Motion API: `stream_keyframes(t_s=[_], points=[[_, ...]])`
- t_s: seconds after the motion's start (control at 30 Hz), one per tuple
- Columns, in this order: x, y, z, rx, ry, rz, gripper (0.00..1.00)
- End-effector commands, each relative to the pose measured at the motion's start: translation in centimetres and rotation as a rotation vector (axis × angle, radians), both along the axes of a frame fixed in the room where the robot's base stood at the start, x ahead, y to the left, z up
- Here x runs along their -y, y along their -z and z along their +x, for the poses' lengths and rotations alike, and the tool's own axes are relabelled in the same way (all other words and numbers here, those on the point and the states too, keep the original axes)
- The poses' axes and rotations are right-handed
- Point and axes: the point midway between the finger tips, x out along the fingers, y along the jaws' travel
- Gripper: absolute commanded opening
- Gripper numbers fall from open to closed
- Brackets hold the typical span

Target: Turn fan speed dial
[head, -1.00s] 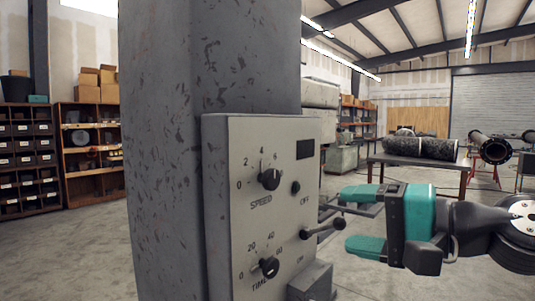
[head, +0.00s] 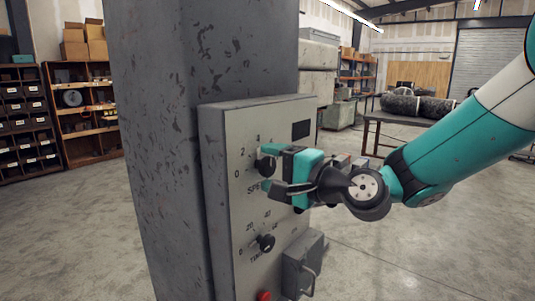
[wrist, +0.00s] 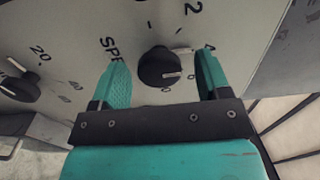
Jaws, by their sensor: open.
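The upper dial, a black knob (head: 265,166) marked SPEED, sits on the grey control panel (head: 235,215), with numbers around it. In the wrist view the same knob (wrist: 160,67) lies between my two teal fingers, with a visible gap on each side. My gripper (head: 270,170) is open at the panel face, one finger above the knob and one below it. In the head view the fingers partly cover the knob and its lettering. My gripper also shows in the wrist view (wrist: 163,85). I cannot tell how far the fingertips are from the panel.
A lower TIME dial (head: 266,243) sits below on the panel. A red button (head: 264,296) and a grey box (head: 303,265) are near the panel's bottom. The panel is on a scuffed grey column (head: 160,150). A table with a dark pipe (head: 417,106) stands behind.

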Motion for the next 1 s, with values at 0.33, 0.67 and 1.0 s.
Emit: stream_keyframes(t_s=[0.33, 0.67, 1.0], points=[[-1.03, 0.07, 0.8, 0.001, 0.001, 0.001, 0.7], [-0.99, 0.06, 0.77, 0.0, 0.001, 0.0, 0.21], [-0.97, 0.27, 0.76, 0.032, 0.001, -0.025, 0.21]])
